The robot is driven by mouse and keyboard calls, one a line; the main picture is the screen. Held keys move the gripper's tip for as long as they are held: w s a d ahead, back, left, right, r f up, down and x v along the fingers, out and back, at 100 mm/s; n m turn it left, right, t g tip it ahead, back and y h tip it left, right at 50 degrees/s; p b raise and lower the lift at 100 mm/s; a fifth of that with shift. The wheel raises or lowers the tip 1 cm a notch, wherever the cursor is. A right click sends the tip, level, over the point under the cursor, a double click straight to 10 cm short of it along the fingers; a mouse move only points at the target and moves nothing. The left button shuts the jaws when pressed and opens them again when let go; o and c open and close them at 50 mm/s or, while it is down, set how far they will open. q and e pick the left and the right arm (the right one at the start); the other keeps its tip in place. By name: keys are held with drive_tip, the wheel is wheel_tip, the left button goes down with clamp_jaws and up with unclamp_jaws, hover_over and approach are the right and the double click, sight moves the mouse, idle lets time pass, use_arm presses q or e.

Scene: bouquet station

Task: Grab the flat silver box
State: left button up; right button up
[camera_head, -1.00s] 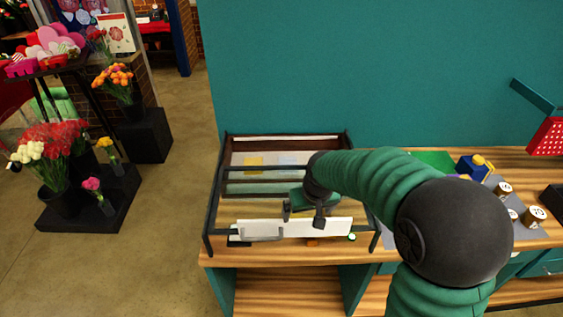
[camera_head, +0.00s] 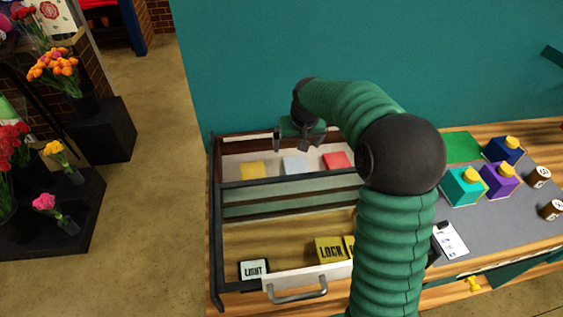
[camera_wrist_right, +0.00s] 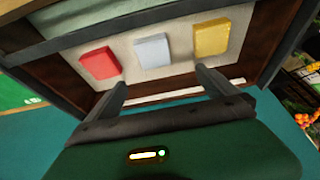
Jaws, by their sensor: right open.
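The flat silver box (camera_head: 296,165) lies in the back compartment of the open-topped case, between a yellow box (camera_head: 252,170) and a red box (camera_head: 337,160). In the right wrist view the silver box (camera_wrist_right: 152,49) is in the middle, with red on its left and yellow on its right. My right gripper (camera_head: 291,143) is open and empty, above the back of that compartment and apart from the silver box. In the wrist view its two fingers (camera_wrist_right: 160,80) point toward the row, with the silver box beyond the gap between them. My left gripper is not in view.
The case's dark frame (camera_head: 215,230) and a greenish glass panel (camera_head: 285,197) lie in front of the row. A front drawer with a metal handle (camera_head: 298,292) holds LIGHT (camera_head: 254,269) and LOCK (camera_head: 329,250) blocks. Bottles stand on the grey mat (camera_head: 480,228) at right.

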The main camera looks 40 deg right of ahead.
approach(296, 164)
drive_tip(key=x, duration=0.3)
drive_tip(key=a+p+x, duration=0.1)
drive_tip(key=shift+w+d+f, duration=0.15)
drive_tip(key=shift+w+f, duration=0.2)
drive_tip(key=shift+f, duration=0.05)
drive_tip(key=f, duration=0.1)
drive_tip(key=d+f+p, duration=0.1)
drive_tip(key=f, duration=0.1)
drive_tip(key=shift+w+d, duration=0.1)
drive_tip(key=shift+d, duration=0.1)
drive_tip(key=shift+w+d+f, duration=0.1)
drive_tip(key=shift+w+f, duration=0.1)
drive_tip(key=shift+f, duration=0.15)
drive_tip(key=shift+w, duration=0.1)
drive_tip(key=shift+c, duration=1.3)
drive_tip(key=shift+r, duration=0.1)
drive_tip(key=c, duration=0.7)
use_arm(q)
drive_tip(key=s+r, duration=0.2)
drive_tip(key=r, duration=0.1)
use_arm(e)
drive_tip(key=c, duration=0.6)
